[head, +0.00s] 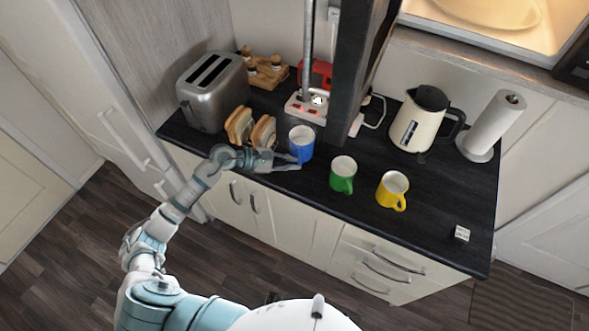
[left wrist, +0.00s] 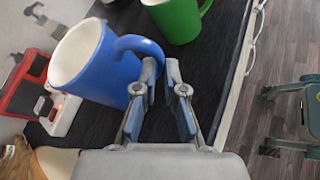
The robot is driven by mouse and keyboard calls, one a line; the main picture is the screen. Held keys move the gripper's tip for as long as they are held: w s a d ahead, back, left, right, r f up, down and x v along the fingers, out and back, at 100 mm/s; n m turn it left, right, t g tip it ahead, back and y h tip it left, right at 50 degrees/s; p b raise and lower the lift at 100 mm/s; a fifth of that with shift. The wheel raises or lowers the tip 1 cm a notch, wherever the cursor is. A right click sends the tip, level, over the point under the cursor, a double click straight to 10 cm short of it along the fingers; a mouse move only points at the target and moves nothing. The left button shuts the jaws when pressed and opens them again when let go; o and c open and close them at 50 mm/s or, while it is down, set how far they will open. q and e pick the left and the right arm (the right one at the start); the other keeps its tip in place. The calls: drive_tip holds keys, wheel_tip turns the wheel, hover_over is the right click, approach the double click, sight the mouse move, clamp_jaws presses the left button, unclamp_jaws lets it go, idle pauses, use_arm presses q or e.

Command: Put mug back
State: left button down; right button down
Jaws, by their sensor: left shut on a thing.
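A blue mug (head: 301,143) is upright at the counter's front left, close behind my left gripper (head: 297,161). In the left wrist view the blue mug (left wrist: 85,65) fills the upper left, its handle toward the fingers. My left gripper (left wrist: 161,66) is shut on that handle, with one finger inside the loop. I cannot tell whether the mug's base touches the counter. A green mug (head: 343,176) and a yellow mug (head: 393,190) stand upright to the right; the green mug (left wrist: 178,18) also shows at the top of the left wrist view. My right gripper is not in view.
A toaster (head: 212,92), bread slices (head: 240,126) and a wooden jar rack (head: 266,72) are at the left. A dark post (head: 352,80) rises behind the blue mug. A kettle (head: 418,120), paper towel roll (head: 495,126) and small white cube (head: 462,233) are at the right.

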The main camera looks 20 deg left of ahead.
use_arm(q)
drive_tip(key=shift+a+f, duration=0.1)
drive_tip(key=shift+f, duration=0.75)
wheel_tip(320, 180, down, 2)
drive_tip(key=shift+f, duration=0.6)
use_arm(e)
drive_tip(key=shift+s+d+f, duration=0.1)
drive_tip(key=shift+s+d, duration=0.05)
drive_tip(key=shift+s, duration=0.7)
use_arm(q)
drive_tip(key=shift+f, duration=0.1)
drive_tip(key=c, duration=1.2)
unclamp_jaws()
drive_tip(key=shift+c, duration=0.2)
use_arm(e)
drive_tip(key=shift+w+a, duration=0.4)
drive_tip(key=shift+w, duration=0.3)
